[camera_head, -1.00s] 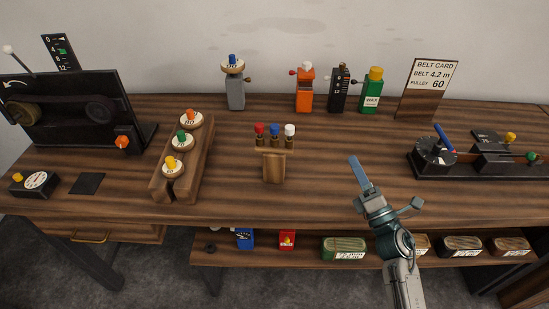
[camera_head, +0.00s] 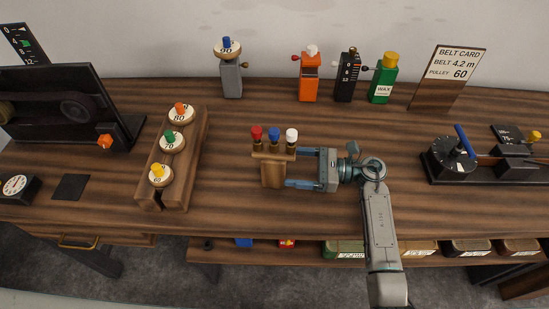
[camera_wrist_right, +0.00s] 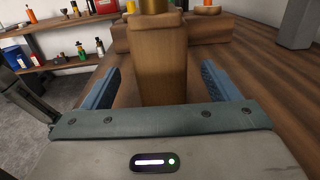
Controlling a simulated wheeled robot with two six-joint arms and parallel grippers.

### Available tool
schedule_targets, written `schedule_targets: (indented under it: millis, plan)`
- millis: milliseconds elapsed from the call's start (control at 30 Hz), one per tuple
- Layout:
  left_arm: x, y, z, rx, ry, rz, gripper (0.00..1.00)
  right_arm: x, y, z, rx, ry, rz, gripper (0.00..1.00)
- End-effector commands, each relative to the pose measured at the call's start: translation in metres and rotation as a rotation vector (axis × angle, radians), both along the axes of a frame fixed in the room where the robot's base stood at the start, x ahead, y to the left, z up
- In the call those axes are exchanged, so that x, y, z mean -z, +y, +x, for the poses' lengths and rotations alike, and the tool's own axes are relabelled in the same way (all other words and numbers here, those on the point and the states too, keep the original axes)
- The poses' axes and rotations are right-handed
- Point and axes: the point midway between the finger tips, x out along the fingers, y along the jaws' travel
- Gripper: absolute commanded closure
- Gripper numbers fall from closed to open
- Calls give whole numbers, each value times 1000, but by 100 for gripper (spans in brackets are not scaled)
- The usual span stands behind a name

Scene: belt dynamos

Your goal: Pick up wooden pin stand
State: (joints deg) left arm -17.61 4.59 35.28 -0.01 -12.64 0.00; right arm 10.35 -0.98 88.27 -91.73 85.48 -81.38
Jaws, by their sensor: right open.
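The wooden pin stand (camera_head: 271,174) is upright on the bench, with a red, a blue and a white pin along its top bar. My right gripper (camera_head: 286,168) comes at it from the right, open, with its blue fingers level and reaching to the stand's right side. In the right wrist view the stand's wooden post (camera_wrist_right: 158,65) rises between the two open fingers (camera_wrist_right: 165,85), with a visible gap on each side. I see no grip on it. My left gripper is not in view.
A wooden rack (camera_head: 183,165) with several numbered pulleys stands left of the stand. A grey post, an orange holder (camera_head: 309,80), a black gauge and a green wax bottle (camera_head: 383,80) line the back. A black device (camera_head: 452,158) is at right. Bare bench lies between.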

Motion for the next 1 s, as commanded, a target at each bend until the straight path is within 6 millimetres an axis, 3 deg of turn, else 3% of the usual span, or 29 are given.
schedule_targets:
  millis: [167, 467, 600, 867, 900, 1000]
  plan:
    - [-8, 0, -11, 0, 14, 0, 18, -2, 22, 2, 1, 2, 2, 18]
    - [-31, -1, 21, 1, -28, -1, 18, -6, 57, 4, 2, 3, 4, 18]
    - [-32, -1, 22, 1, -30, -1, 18, -3, 73, 5, 2, 1, 3, 18]
    - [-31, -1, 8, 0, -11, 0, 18, 0, 77, 5, 2, 0, 1, 18]
    - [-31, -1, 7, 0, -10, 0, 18, -1, 77, 5, 2, 0, 1, 20]
    - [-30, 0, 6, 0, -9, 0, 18, -1, 77, 5, 2, 0, 1, 40]
